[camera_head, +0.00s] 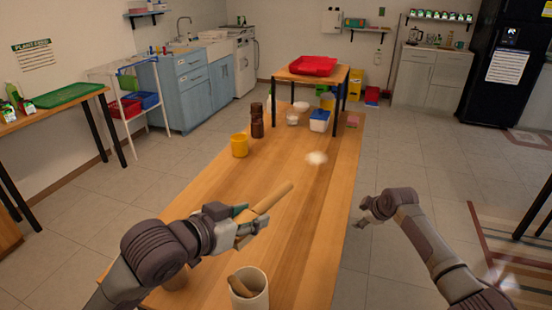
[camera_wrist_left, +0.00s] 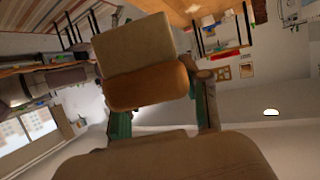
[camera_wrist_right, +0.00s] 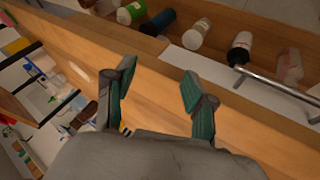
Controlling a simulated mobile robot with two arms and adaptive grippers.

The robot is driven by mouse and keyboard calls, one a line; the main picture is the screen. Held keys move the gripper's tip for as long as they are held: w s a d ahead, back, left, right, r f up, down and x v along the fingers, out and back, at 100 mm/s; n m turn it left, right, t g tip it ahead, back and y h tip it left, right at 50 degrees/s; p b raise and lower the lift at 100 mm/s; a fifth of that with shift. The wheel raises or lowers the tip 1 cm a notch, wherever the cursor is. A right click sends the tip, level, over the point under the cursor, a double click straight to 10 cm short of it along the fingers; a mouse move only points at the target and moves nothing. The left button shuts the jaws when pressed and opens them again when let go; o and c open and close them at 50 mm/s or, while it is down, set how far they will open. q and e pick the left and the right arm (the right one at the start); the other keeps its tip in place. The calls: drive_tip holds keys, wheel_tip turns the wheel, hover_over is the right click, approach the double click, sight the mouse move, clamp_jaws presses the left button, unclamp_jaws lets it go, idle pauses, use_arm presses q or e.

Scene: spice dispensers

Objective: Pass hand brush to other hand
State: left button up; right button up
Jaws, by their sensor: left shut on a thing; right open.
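The hand brush (camera_head: 272,198) shows in the head view as a long wooden piece angled up and right above the table. My left gripper (camera_head: 246,226) is shut on it. In the left wrist view the hand brush (camera_wrist_left: 147,86) shows a wooden body with a beige block, between the green-padded fingers of the left gripper (camera_wrist_left: 165,110). My right gripper (camera_head: 364,214) is open and empty, beyond the table's right edge in the head view, apart from the brush. In the right wrist view the right gripper (camera_wrist_right: 158,88) has its fingers spread with nothing between them.
The long wooden table (camera_head: 200,195) runs away from me. A pale cup (camera_head: 250,301) holding a wooden item stands near its front. A white pile (camera_head: 316,158), a yellow cup (camera_head: 240,145) and a brown mill (camera_head: 257,122) stand farther back. Open floor lies to the right.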

drive_tip(key=w+a+r+n+y, duration=0.15)
drive_tip(key=a+r, duration=0.25)
drive_tip(key=r, duration=0.6)
use_arm(q)
drive_tip(key=shift+s, duration=0.1)
use_arm(e)
wheel_tip(320, 180, up, 22)
drive_tip(key=n+g+h, duration=0.1)
drive_tip(key=n+g, duration=0.5)
drive_tip(key=n, duration=0.9)
hover_over(268, 197)
drive_tip(key=d, duration=0.2)
drive_tip(key=x, duration=0.7)
drive_tip(key=s+x, duration=0.1)
drive_tip(key=x, duration=0.3)
drive_tip(key=shift+w+a+f, duration=0.1)
drive_tip(key=shift+a+f, duration=0.05)
drive_tip(key=shift+f, duration=0.15)
